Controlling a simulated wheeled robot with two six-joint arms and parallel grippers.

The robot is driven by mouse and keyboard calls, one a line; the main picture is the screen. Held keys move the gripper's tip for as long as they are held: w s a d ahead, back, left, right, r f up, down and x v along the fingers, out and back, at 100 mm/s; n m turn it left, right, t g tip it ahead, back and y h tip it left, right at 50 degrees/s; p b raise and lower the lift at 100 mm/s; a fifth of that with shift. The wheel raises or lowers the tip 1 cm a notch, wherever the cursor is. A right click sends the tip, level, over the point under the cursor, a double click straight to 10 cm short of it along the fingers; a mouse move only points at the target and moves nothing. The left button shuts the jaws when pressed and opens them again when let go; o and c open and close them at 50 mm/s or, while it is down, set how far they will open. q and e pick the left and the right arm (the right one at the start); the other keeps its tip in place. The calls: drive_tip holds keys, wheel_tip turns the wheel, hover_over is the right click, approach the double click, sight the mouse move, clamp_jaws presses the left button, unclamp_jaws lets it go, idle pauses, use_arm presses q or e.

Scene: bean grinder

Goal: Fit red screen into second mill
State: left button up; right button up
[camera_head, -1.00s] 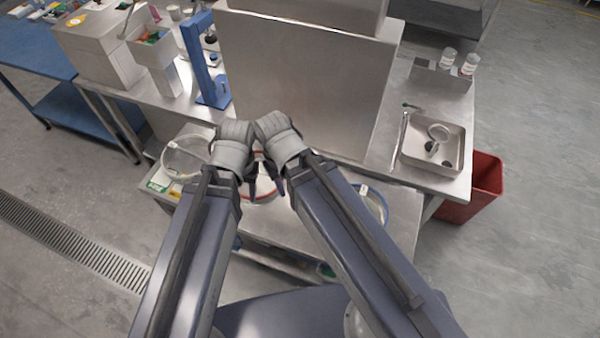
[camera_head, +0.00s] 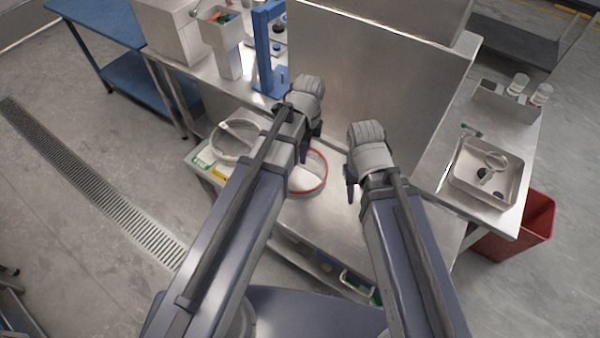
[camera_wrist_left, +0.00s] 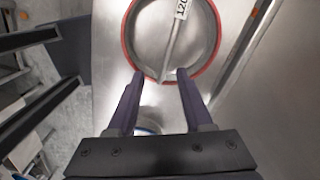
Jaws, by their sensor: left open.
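The red screen (camera_head: 325,172), a round pale ring with a red rim, lies on the metal bench. My left gripper (camera_head: 308,157) is over its far left side, hiding part of it. In the left wrist view the red screen (camera_wrist_left: 127,45) fills the top, with a labelled bar across it. My left gripper (camera_wrist_left: 160,74) is open, its fingertips apart near the screen's close edge; I cannot tell if they touch it. My right gripper (camera_head: 351,188) hangs to the right of the screen; its jaws are unclear. I cannot single out the second mill.
A pale ring (camera_head: 226,154) lies left of the red screen, beside green and yellow labels. A tall metal panel (camera_head: 375,85) stands behind. A blue stand (camera_head: 263,50) is at the back. A tray (camera_head: 463,178) sits at the right, above a red bin (camera_head: 525,225).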

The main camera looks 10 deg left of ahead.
use_arm(q)
drive_tip(key=shift+w+a+f+m+b, duration=0.5)
drive_tip(key=shift+w+f+m+b, duration=0.3)
drive_tip(key=shift+m, duration=0.2)
drive_tip(key=shift+w+a+f+m+b, duration=0.5)
drive_tip(key=shift+w+f+m+b, duration=0.2)
drive_tip(key=shift+m, duration=0.3)
use_arm(e)
drive_tip(key=shift+f, duration=1.55)
use_arm(q)
drive_tip(key=shift+f, duration=0.15)
use_arm(e)
drive_tip(key=shift+f, duration=0.1)
use_arm(q)
drive_tip(key=f+b, duration=0.5)
drive_tip(key=shift+s+a, duration=0.1)
drive_tip(key=shift+s, duration=0.3)
use_arm(e)
wheel_tip(320, 180, down, 5)
use_arm(q)
drive_tip(key=shift+f+b, duration=0.25)
drive_tip(key=shift+b, duration=0.05)
use_arm(e)
drive_tip(key=shift+f, duration=0.2)
use_arm(q)
clamp_jaws()
